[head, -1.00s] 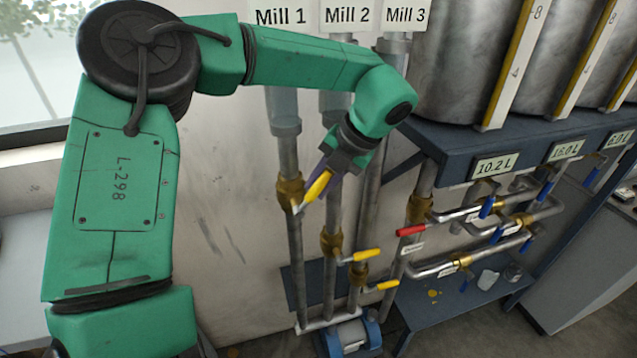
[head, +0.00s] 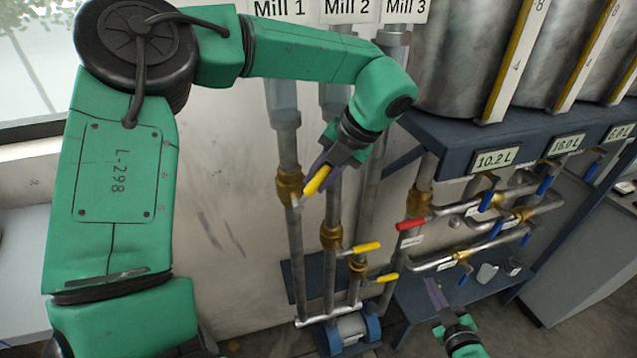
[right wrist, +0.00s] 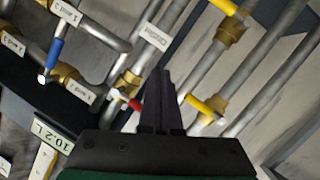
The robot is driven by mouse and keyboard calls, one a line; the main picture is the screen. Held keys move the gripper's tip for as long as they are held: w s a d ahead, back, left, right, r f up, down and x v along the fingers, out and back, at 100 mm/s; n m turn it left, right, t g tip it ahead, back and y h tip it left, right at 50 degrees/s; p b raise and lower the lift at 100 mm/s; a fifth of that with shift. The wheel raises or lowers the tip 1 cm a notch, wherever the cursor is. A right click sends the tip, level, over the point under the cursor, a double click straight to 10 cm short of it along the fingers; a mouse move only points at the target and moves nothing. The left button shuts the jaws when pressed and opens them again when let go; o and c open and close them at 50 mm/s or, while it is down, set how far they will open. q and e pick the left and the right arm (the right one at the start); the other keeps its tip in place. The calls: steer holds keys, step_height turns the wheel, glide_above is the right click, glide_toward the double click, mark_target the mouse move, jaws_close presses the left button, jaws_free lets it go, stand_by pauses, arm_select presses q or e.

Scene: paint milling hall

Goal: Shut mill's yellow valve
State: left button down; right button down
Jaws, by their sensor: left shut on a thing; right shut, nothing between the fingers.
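Three vertical pipes under the signs Mill 1 (head: 280,9), Mill 2 (head: 345,9) and Mill 3 (head: 404,9) carry brass valves with yellow handles. My left gripper (head: 322,173) is shut on the yellow handle (head: 313,187) of the valve (head: 288,188) on the Mill 1 pipe. That handle slants up to the right, and its upper part is hidden between the fingers. The Mill 2 handle (head: 365,248) and the Mill 3 handle (head: 385,278) stick out sideways to the right. My right gripper (head: 433,288) is shut and empty, low at the right; its fingers also show in the right wrist view (right wrist: 161,85).
A red-handled valve (head: 411,224) and several blue-handled valves (head: 488,200) sit on pipes below the tank shelf (head: 450,140). A blue pump (head: 347,332) stands at the foot of the mill pipes. The wall left of the pipes is bare.

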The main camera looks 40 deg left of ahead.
steer(key=s+a+r+n+g+y, duration=0.1)
steer(key=s+a+r+n+y, duration=0.2)
steer(key=a+r, duration=0.35)
steer(key=s+a+r+n+g+y, duration=0.1)
steer(key=s+a+r+n+y, duration=0.2)
steer(key=r, duration=0.7)
steer(key=n+g+y, duration=0.5)
steer(key=n+g, duration=0.1)
steer(key=n, duration=0.2)
glide_toward(319, 185)
steer(key=s+r, duration=0.4)
steer(key=s, duration=0.1)
steer(key=w+a, duration=0.1)
steer(key=a, duration=0.2)
steer(key=w+a, duration=0.2)
steer(key=w+a+r, duration=0.1)
steer(key=a, duration=0.2)
steer(key=shift+w+a, duration=0.3)
steer(key=shift+w, duration=0.1)
steer(key=shift+w+d+f, duration=0.1)
steer(key=shift+w+f, duration=0.1)
